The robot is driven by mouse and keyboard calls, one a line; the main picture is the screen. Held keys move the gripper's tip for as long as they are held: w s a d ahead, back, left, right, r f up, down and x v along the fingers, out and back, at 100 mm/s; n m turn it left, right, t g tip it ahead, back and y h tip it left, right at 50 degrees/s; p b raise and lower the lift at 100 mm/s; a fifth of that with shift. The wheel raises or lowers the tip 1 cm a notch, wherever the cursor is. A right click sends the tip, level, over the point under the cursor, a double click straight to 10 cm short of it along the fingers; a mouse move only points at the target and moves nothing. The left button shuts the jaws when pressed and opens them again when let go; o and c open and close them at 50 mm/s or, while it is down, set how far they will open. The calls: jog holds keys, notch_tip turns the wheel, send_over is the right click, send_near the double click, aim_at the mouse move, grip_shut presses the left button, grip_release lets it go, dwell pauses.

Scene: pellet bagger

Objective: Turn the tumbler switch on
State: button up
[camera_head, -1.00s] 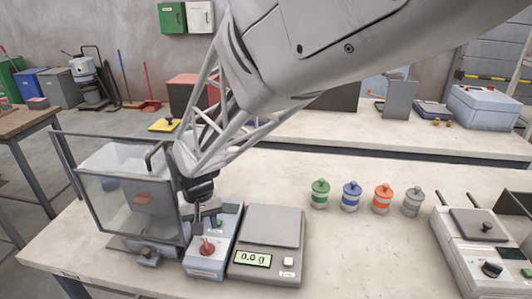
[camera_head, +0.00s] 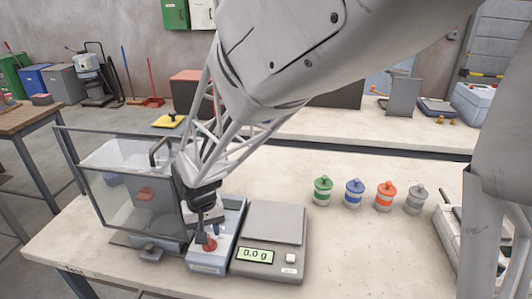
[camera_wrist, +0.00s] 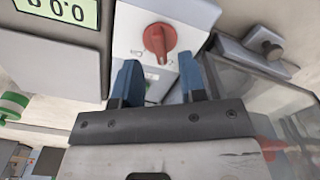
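A small blue-grey control box (camera_head: 207,262) stands on the bench between the glass-sided bin and the scale. A red knob (camera_head: 209,245) sits on its top, partly hidden behind a finger; it also shows in the wrist view (camera_wrist: 158,40), on the box's pale face. My gripper (camera_head: 208,229) is over the box, close to the knob. In the wrist view my gripper (camera_wrist: 160,78) has its two blue fingers apart, with nothing held between them; the knob appears beyond the fingertips. A separate tumbler lever cannot be made out; the fingers hide part of the box.
The scale (camera_head: 270,238), reading 0.0 g, is close on the right. The clear bin (camera_head: 135,210) with a front latch (camera_head: 151,253) is close on the left. Several lidded jars, including a green one (camera_head: 322,192), stand farther right. The bench between is clear.

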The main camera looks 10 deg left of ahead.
aim_at(209, 240)
jog(key=shift+f, duration=1.9)
grip_shut()
